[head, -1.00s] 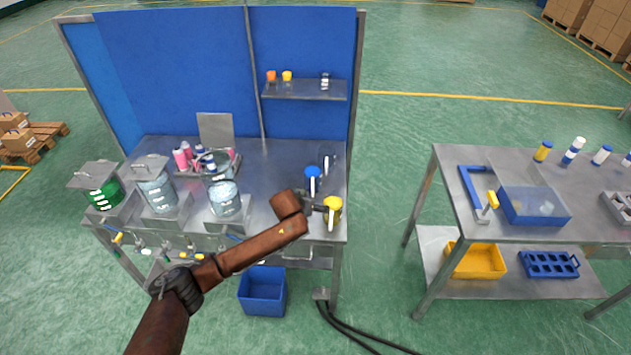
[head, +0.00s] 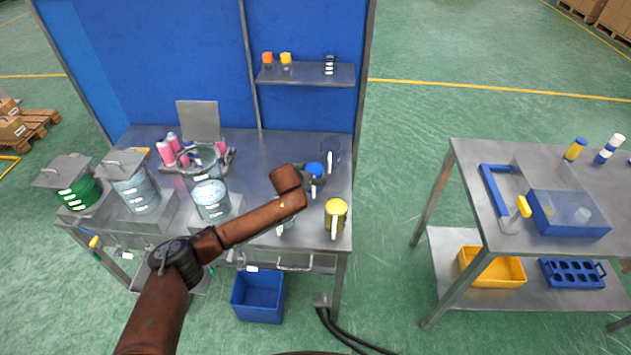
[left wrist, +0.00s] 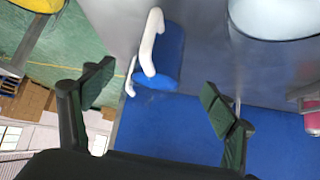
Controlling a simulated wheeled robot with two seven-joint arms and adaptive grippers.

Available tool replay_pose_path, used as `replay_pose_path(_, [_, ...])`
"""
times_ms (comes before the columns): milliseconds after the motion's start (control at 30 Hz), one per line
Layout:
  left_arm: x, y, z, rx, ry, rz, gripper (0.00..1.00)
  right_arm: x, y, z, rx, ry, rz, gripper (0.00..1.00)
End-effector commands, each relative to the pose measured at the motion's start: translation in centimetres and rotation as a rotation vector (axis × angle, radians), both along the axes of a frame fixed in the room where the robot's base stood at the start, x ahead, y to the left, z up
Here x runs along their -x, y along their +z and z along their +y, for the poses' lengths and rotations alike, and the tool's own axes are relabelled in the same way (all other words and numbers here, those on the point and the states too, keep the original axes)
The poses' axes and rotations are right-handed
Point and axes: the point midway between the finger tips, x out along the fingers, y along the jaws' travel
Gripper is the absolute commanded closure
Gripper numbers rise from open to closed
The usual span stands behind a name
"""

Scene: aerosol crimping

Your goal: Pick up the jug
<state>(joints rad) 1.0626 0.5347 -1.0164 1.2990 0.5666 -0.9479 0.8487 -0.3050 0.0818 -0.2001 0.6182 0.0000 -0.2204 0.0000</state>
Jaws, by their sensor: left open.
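A blue jug (head: 315,171) with a white handle stands near the right end of the steel bench, partly hidden by my left arm. It also shows in the left wrist view (left wrist: 170,58), ahead of and between my left fingers. My left gripper (left wrist: 158,88) is open with nothing between its fingertips, apart from the jug. In the head view my forearm mostly hides this gripper. A yellow jug (head: 336,210) with a white handle stands nearer the bench's front right corner. A clear jug (head: 331,152) stands behind the blue one. My right gripper is out of view.
Several tanks, one of them green (head: 76,190), stand along the bench's left side, with pink bottles (head: 170,150) behind. A blue back panel (head: 190,60) carries a shelf (head: 305,74). A second table (head: 480,160) stands right, across clear floor.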

Motion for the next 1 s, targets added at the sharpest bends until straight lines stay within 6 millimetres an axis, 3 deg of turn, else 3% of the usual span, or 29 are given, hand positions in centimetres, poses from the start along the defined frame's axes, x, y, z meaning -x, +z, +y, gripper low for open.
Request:
replay_pose_path(33, [-0.1, -1.0, -0.2, 0.0, -0.002, 0.003, 0.21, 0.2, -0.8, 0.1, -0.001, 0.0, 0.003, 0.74])
replay_pose_path(467, [-2.5, -3.3, -1.5, 0.001, -0.011, 0.002, 0.21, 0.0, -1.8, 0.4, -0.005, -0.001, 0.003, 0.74])
replay_pose_path(733, [-4.9, -6.1, -1.6, -0.001, -0.01, 0.004, 0.21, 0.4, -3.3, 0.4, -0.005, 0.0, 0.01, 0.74])
replay_pose_path(1000, [-5.6, -6.5, -1.5, 0.0, -0.008, 0.002, 0.21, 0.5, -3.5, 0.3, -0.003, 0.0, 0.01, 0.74])
